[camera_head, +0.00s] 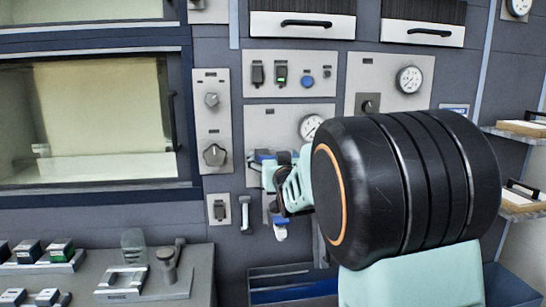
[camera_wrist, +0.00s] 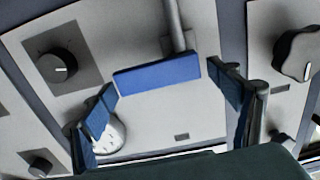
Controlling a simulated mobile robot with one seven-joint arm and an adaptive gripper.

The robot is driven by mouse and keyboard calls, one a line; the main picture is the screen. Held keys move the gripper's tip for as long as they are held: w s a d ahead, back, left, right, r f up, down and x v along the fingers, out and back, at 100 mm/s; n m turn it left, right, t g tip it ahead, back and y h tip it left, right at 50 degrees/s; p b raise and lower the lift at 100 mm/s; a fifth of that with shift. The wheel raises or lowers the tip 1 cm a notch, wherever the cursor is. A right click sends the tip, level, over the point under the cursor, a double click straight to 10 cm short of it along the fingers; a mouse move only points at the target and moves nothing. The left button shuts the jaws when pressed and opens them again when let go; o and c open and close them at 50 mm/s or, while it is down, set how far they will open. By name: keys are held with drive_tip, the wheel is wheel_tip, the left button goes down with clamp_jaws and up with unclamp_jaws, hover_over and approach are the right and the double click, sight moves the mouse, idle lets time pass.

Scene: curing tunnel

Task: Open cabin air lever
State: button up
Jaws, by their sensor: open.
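A lever with a blue bar handle (camera_wrist: 157,75) on a grey shaft shows at the upper middle of the wrist view, in front of a pale panel. My gripper (camera_wrist: 163,98) is open, with one blue-padded fingertip on each side of the handle's span. The fingers look apart from the handle, and nothing is held between them. In the head view my gripper (camera_head: 270,190) is up against the control wall, and my arm hides much of the panel there. I cannot make out the lever for certain in the head view, and no label is readable.
Close around are a black knob (camera_wrist: 57,66), a second knob (camera_wrist: 298,54) and a gauge (camera_wrist: 105,135). In the head view a switch panel (camera_head: 290,74) is above, a glass-fronted chamber (camera_head: 95,120) is left, and a console (camera_head: 130,280) is lower left.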

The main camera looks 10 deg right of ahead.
drive_tip(key=c, duration=1.7)
